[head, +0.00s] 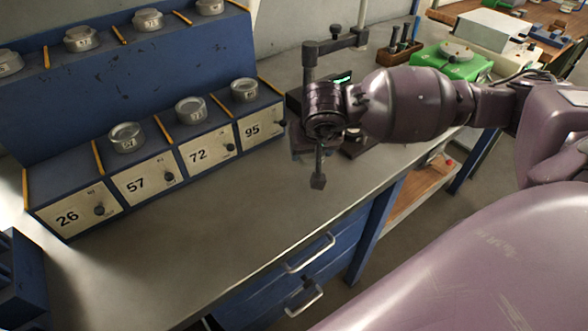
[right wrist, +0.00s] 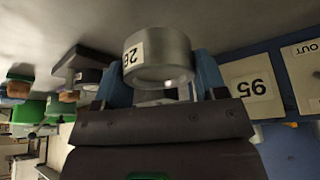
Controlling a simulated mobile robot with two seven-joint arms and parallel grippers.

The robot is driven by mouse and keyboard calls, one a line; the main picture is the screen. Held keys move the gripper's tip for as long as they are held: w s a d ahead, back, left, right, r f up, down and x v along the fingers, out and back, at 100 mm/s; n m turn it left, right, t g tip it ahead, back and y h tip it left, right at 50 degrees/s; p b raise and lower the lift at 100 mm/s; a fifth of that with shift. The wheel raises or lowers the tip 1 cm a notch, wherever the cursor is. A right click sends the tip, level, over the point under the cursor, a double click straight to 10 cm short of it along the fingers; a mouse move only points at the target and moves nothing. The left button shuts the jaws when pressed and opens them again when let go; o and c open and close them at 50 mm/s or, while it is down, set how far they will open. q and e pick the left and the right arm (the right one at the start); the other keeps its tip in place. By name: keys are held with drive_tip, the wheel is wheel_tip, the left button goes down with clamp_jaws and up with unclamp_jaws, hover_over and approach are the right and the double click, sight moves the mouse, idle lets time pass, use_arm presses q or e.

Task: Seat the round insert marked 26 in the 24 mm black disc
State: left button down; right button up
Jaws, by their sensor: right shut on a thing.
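The round insert marked 26 (right wrist: 170,57) is a short metal cylinder with a white label, shown in the right wrist view. My right gripper (right wrist: 159,76) is shut on it, with a blue finger on either side. In the head view my right wrist (head: 325,110) is above the bench, right of the drawer rack; the insert cannot be made out there. Dark parts (head: 357,144) on the bench are partly hidden behind my right wrist. I cannot tell whether the 24 mm black disc is among them. My left gripper is not in view.
A blue rack (head: 145,150) with drawers marked 26, 57, 72 and 95 stands left; round inserts sit above 57, 72 and 95, none above 26. A dark stand (head: 335,45) is near my wrist. A green device (head: 455,65) is behind. The front bench (head: 200,240) is clear.

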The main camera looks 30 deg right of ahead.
drive_tip(key=w+d+r+m, duration=0.1)
drive_tip(key=d+r+m, duration=0.1)
drive_tip(key=d, duration=0.3)
drive_tip(key=w+d+r+m+h, duration=0.1)
drive_tip(key=d+r, duration=0.1)
drive_tip(key=d, duration=0.3)
drive_tip(key=w+d+r+m+g, duration=0.1)
drive_tip(key=d+r+m, duration=0.1)
drive_tip(key=d, duration=0.3)
drive_tip(key=shift+w+d+r+m+h+p, duration=0.1)
drive_tip(key=shift+d+r+m+h+p, duration=0.1)
drive_tip(key=shift+r+m+h+p, duration=0.25)
drive_tip(key=shift+f+b, duration=0.75)
drive_tip(key=shift+f, duration=0.95)
drive_tip(key=shift+f+b, duration=0.3)
drive_tip(key=shift+f, duration=0.6)
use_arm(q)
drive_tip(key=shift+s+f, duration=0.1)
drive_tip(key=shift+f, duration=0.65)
use_arm(e)
drive_tip(key=shift+f, duration=0.1)
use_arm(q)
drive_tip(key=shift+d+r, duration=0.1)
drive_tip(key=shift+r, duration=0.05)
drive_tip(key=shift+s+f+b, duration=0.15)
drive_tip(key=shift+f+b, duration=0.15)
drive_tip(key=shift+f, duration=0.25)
use_arm(e)
drive_tip(key=shift+a, duration=0.1)
